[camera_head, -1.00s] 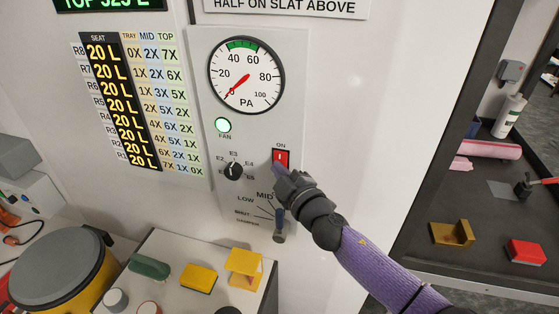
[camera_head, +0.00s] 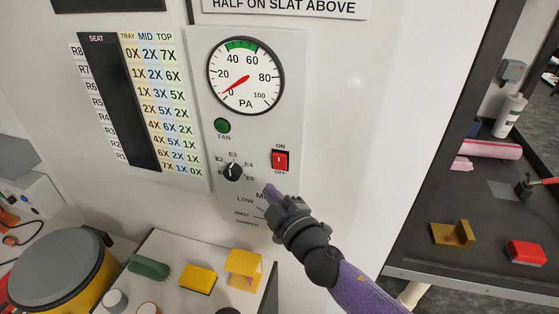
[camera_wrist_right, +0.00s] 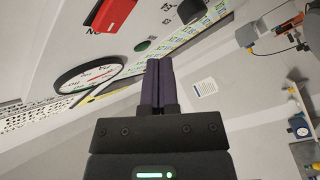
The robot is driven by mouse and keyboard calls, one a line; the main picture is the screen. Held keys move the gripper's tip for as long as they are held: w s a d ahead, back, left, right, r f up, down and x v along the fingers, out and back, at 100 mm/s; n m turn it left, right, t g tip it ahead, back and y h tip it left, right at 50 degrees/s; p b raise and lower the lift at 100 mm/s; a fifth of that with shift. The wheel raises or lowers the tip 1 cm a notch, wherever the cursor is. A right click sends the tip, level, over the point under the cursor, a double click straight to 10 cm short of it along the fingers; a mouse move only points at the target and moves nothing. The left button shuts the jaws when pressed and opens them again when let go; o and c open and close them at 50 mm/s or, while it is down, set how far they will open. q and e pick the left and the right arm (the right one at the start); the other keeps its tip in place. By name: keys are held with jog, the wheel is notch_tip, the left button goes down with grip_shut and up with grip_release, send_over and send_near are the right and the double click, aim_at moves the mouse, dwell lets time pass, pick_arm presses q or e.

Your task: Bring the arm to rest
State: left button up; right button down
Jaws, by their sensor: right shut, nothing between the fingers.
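My right gripper (camera_head: 270,190) is shut and empty, in front of the white control panel, below the red rocker switch (camera_head: 280,161) and apart from it. Its fingers show closed together in the right wrist view (camera_wrist_right: 158,80). The switch stands between ON and OFF labels and also shows in the right wrist view (camera_wrist_right: 112,14). My right arm (camera_head: 360,290) comes in from the lower right and covers part of the damper scale. The fan lamp (camera_head: 222,126) is dark green. The seat display (camera_head: 120,105) is black. My left gripper is not in view.
A PA gauge (camera_head: 245,76) reads near zero above a black selector knob (camera_head: 233,172). Below stand a yellow block (camera_head: 198,278), a green block (camera_head: 149,266) and a yellow pot with a grey lid (camera_head: 62,265). A dark shelf (camera_head: 410,250) holds items at right.

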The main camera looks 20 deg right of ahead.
dwell(0.6)
jog(key=s+d+f+m+g+h, duration=0.4)
jog(key=s+f+m+g+h, duration=0.3)
jog(key=s+m, duration=0.35)
jog(key=s+a+f+g+y, duration=0.15)
jog(key=s+g, duration=0.25)
jog(key=s, duration=0.4)
jog(key=s+a+f+g+y, duration=0.1)
jog(key=s+f+g+y, duration=0.2)
jog(key=s, duration=0.5)
notch_tip(320, 180, down, 30)
jog(key=g+h+b, duration=0.1)
jog(key=g+b, duration=0.1)
jog(key=b, duration=1.2)
jog(key=s+d+f+b, duration=0.1)
jog(key=s+f+b, duration=0.3)
jog(key=f, duration=0.4)
jog(key=s+d+f+g+b, duration=0.1)
jog(key=s+f+b, duration=0.3)
jog(key=f, duration=0.5)
jog(key=s+d+f+b, duration=0.1)
jog(key=s+f+b, duration=0.3)
jog(key=s+f, duration=0.3)
jog(key=shift+s+d+f+b, duration=0.15)
jog(key=shift+d+f+b, duration=0.2)
jog(key=shift+f, duration=0.55)
